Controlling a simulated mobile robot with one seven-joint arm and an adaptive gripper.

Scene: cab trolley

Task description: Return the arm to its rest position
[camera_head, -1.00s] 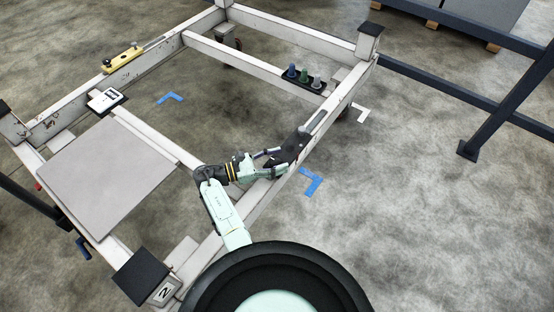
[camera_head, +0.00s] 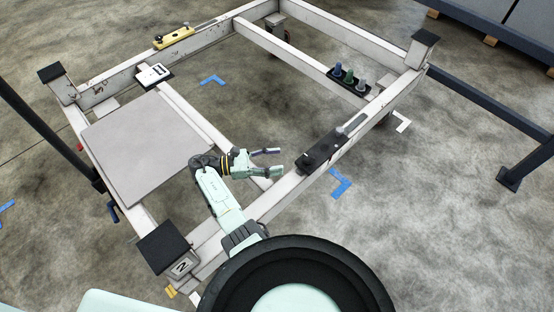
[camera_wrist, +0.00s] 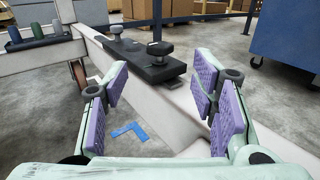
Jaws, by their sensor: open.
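My gripper (camera_head: 273,162) is open and empty, over the trolley frame's near side in the head view. In the wrist view its purple-padded fingers (camera_wrist: 162,100) stand wide apart with nothing between them. The black plate with knobs (camera_head: 322,152) lies on the trolley's near right rail, to the right of my fingertips and apart from them. My arm (camera_head: 220,190) reaches from my body at the bottom up to the gripper.
The white trolley frame (camera_head: 285,190) surrounds me ahead. A grey panel (camera_head: 150,145) lies at its left. A tray with coloured knobs (camera_head: 349,80), a yellow level (camera_head: 173,38) and a white box (camera_head: 153,73) sit on it. A dark railing (camera_head: 485,110) stands at right; floor at lower right is clear.

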